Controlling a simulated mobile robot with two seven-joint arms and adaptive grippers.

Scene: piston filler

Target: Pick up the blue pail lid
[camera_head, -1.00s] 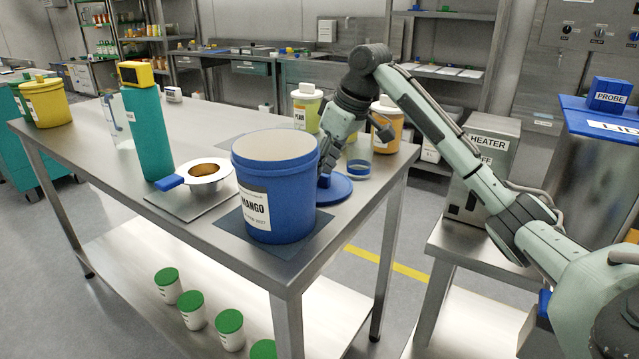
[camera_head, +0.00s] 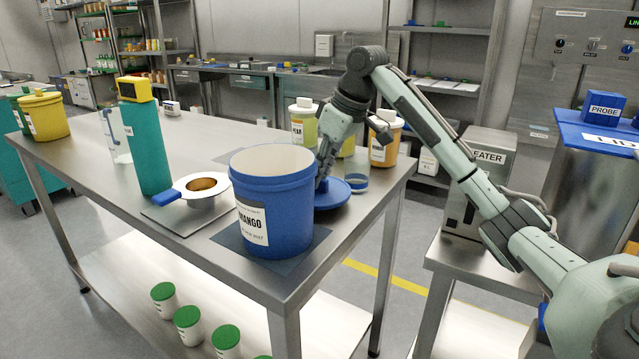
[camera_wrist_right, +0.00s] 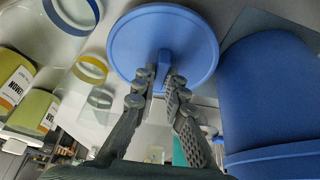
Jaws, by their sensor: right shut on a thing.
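The blue pail lid (camera_head: 336,196) is a round disc with a small raised handle, just right of the blue pail in the head view. My right gripper (camera_head: 322,184) is above it, shut on the lid's handle. The right wrist view shows the lid (camera_wrist_right: 160,30) face-on, with the handle between my fingertips (camera_wrist_right: 163,82). The lid is at or slightly above the tabletop; the exact gap is hard to tell. The open blue pail (camera_head: 275,215) labelled MANGO stands on a dark mat and hides part of the lid. My left gripper is not in view.
A blue-edged ring (camera_head: 355,182) sits close to the lid's right side. Labelled containers, one yellow-green (camera_head: 304,125) and one orange (camera_head: 383,145), stand behind my gripper. The heater (camera_head: 480,175) stands right.

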